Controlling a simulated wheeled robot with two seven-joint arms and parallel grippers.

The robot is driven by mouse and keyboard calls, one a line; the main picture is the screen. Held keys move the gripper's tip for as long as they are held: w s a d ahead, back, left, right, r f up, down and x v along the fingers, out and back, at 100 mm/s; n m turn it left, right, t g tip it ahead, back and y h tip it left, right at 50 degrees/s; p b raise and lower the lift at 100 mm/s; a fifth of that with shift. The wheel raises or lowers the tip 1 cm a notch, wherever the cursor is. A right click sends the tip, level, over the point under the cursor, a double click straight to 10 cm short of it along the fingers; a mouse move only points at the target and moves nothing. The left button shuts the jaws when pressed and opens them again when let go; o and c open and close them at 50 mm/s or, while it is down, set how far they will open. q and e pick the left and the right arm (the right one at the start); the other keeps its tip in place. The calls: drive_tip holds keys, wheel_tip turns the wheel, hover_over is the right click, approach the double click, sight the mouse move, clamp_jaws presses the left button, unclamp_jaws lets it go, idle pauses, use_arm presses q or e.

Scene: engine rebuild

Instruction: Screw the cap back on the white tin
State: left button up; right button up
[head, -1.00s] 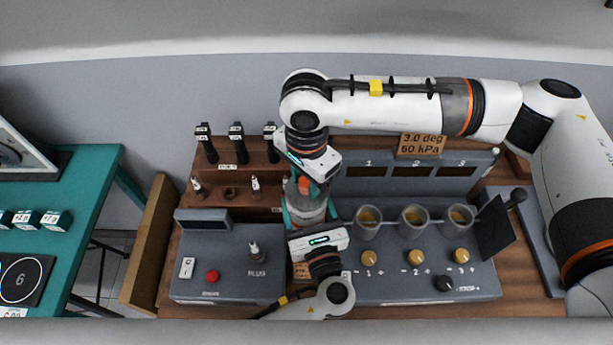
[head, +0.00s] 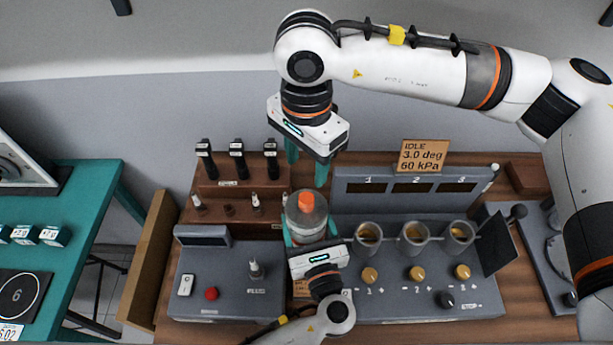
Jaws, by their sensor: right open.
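The white tin (head: 306,226) stands upright at the middle of the bench, with an orange cap (head: 306,201) on its top. Whether the cap is fully tight cannot be told. My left gripper (head: 310,240) comes from the front, its teal fingers on both sides of the tin, shut on its body. My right gripper (head: 307,165) is open and empty, pointing down, above and behind the tin and apart from the cap.
A grey console with a red button (head: 211,293) lies left of the tin. A second console with several cups (head: 414,235) and knobs stands to the right. A wooden rack (head: 228,190) with dark bottles is behind left. A display sign (head: 423,156) stands at the back.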

drive_tip(key=shift+r, duration=0.8)
use_arm(q)
drive_tip(key=o, duration=2)
drive_tip(key=shift+c, duration=0.2)
use_arm(e)
wheel_tip(320, 180, down, 4)
drive_tip(key=b, duration=0.4)
use_arm(q)
drive_tip(key=v, duration=1.2)
